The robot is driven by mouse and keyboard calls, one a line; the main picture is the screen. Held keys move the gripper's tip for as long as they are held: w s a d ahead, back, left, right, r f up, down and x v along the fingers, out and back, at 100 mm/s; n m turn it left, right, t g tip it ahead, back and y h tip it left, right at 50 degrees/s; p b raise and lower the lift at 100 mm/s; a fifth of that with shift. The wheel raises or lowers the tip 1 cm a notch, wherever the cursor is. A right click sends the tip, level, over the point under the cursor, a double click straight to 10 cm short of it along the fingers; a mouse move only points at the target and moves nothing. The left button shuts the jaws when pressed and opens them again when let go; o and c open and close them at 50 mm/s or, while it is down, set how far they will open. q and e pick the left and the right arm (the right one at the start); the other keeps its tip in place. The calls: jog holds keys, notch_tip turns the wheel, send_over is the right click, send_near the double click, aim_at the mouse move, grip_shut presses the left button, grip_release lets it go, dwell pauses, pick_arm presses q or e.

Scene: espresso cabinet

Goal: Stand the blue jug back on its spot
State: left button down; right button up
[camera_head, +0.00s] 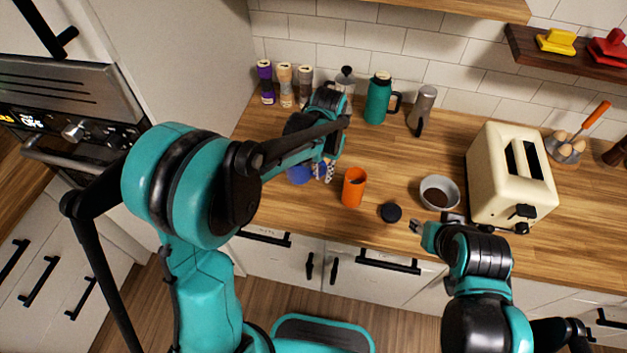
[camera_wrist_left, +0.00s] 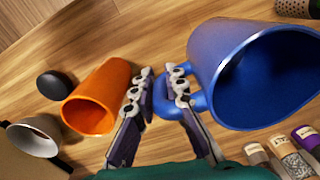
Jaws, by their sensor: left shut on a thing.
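The blue jug (camera_wrist_left: 215,48) shows large in the left wrist view, its open mouth facing the camera and its inside empty. My left gripper (camera_wrist_left: 160,92) is shut on the jug's handle, with one finger on each side of it. In the head view only part of the jug (camera_head: 299,174) shows, because my left arm covers the rest. I cannot tell whether its base touches the counter. My right gripper (camera_head: 430,228) is over the counter's front edge, below the grey bowl and away from the jug; its finger opening is unclear.
An orange cup (camera_head: 354,188), a black lid (camera_head: 390,212) and a grey bowl (camera_head: 439,193) with dark contents stand right of the jug. A teal flask (camera_head: 377,99), a grey bottle (camera_head: 422,108) and several jars (camera_head: 285,85) line the back. A cream toaster (camera_head: 487,185) stands at right.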

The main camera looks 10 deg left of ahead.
aim_at(323, 194)
pick_arm(q)
notch_tip(323, 194, down, 3)
jog(key=shift+s+f+b, duration=0.1)
jog(key=shift+s+b, duration=0.05)
jog(key=shift+b, duration=0.15)
jog(key=shift+w+f, duration=0.2)
jog(key=shift+f, duration=0.5)
notch_tip(323, 194, down, 2)
jog(key=shift+s+f+b, duration=0.1)
jog(key=shift+f+b, duration=0.1)
jog(key=shift+b, duration=0.3)
jog(key=shift+f, duration=0.2)
jog(key=shift+f, duration=0.2)
jog(key=c, duration=1.6)
grip_release()
jog(key=shift+o, duration=0.2)
jog(key=shift+r, duration=0.15)
